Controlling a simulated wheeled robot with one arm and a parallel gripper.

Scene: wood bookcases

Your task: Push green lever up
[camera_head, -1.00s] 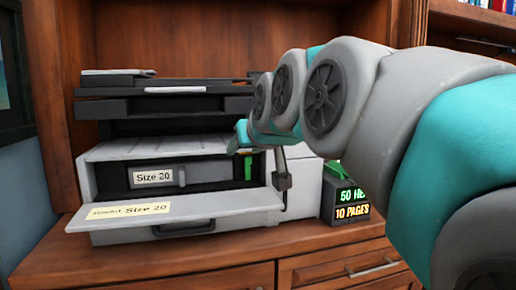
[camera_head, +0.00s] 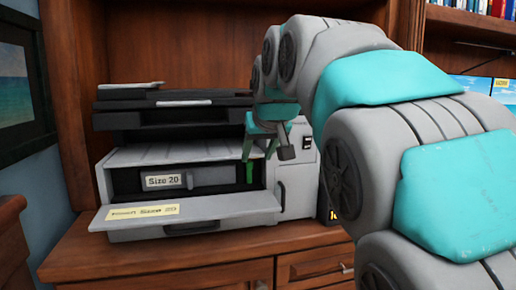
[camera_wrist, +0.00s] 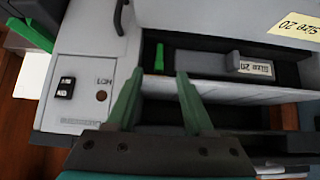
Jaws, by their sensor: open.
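The green lever (camera_head: 249,173) stands upright inside the open front of the grey printer (camera_head: 140,157), right of the "Size 20" cartridge. It also shows in the wrist view (camera_wrist: 159,58). My gripper (camera_head: 258,158) is open and empty in front of the printer's opening, its green fingers partly overlapping the lever's upper end in the head view. In the wrist view my gripper (camera_wrist: 160,72) has one finger on each side of the lever in the picture. I cannot tell whether a finger touches it.
The printer's front flap (camera_head: 220,207) is folded down below the opening. A dark sign box (camera_head: 335,212) sits right of the printer. The wooden cabinet top (camera_head: 85,240) is clear in front.

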